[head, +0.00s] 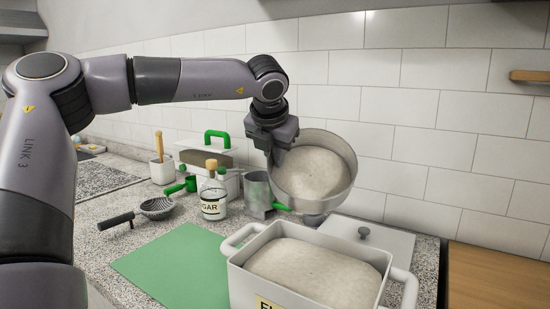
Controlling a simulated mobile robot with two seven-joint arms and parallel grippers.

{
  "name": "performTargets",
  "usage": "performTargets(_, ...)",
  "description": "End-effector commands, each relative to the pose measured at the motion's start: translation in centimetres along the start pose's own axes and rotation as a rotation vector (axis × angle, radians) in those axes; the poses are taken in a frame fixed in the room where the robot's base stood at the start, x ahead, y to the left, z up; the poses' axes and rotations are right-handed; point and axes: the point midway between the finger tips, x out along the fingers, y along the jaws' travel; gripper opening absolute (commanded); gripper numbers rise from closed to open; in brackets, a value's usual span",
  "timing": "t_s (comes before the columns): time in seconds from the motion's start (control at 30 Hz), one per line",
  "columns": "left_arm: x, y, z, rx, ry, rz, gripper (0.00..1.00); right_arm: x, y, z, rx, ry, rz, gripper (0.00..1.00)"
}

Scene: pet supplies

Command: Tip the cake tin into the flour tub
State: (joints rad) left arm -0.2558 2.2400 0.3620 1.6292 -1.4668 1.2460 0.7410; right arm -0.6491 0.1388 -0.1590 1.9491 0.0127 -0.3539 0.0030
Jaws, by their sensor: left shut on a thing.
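The cake tin (344,156) is a round grey metal tin with a pale, flour-like mass inside. My left gripper (280,155) is shut on the tin's left rim and holds it raised and tilted, its open side toward the camera. The flour tub (237,276) is a white rectangular tub with two handles and a partly visible label, at the bottom of the view. It holds a pale heaped mass. The tin is above and behind the tub, apart from it. The fingertips are partly hidden at the rim. My right gripper is not in view.
A green mat (175,262) lies left of the tub. A sugar jar (213,198), a metal cup (257,192), a strainer (156,207) and a white bin with a green handle (190,156) stand behind. A white lid (385,240) lies behind the tub. The tiled wall is close behind.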

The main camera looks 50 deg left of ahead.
Motion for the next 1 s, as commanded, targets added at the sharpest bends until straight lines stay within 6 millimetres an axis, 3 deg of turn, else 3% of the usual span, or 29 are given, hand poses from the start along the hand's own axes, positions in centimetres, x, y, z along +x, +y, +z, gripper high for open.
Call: performTargets(1.0,-0.1,-0.5,-1.1,0.005,-0.163,0.065,0.00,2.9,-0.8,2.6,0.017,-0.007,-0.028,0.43)
